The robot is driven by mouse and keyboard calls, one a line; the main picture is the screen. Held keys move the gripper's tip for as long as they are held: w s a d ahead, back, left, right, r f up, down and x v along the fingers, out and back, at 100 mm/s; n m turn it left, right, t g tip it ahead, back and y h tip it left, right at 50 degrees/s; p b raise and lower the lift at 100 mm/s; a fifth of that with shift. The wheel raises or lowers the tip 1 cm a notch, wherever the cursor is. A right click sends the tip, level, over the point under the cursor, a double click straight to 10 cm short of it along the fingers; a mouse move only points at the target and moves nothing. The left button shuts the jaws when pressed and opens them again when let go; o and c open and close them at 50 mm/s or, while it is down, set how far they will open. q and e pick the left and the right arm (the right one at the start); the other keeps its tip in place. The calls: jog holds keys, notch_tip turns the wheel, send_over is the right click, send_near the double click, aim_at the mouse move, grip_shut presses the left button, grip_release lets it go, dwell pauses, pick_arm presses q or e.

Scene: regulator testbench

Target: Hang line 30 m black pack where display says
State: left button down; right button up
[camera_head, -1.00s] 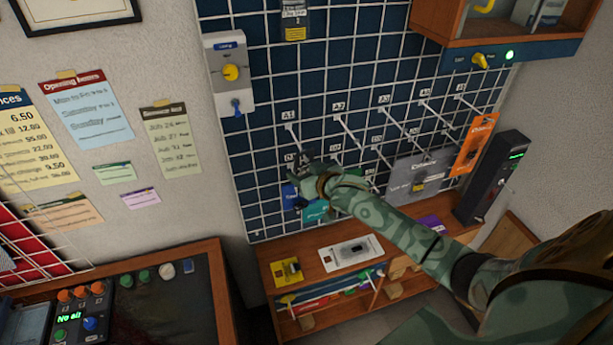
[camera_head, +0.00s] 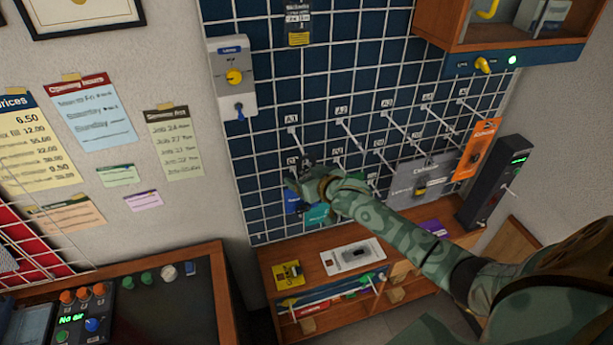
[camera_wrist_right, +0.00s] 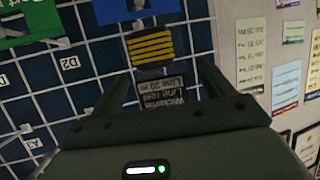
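The line 30 m black pack (camera_wrist_right: 152,62) shows in the right wrist view, upside down, with yellow stripes and lettering reading "Line reel" and "30 m". A dark handheld-like unit (camera_head: 495,182) at the right has a small green display, too small to read. My left gripper is out of view.
A blue pack (camera_wrist_right: 110,10) and a green pack (camera_wrist_right: 25,20) hang close to the held pack. A similar black pack (camera_head: 298,22) hangs high on the grid. A grey pack (camera_head: 405,182) and an orange pack (camera_head: 476,150) hang to the right. A wooden shelf (camera_head: 310,262) stands below.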

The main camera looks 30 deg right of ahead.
jog(key=shift+s, duration=0.1)
jog(key=b+v, duration=0.1)
jog(key=v, duration=1.5)
jog(key=shift+d+r, duration=0.1)
jog(key=shift+r, duration=0.05)
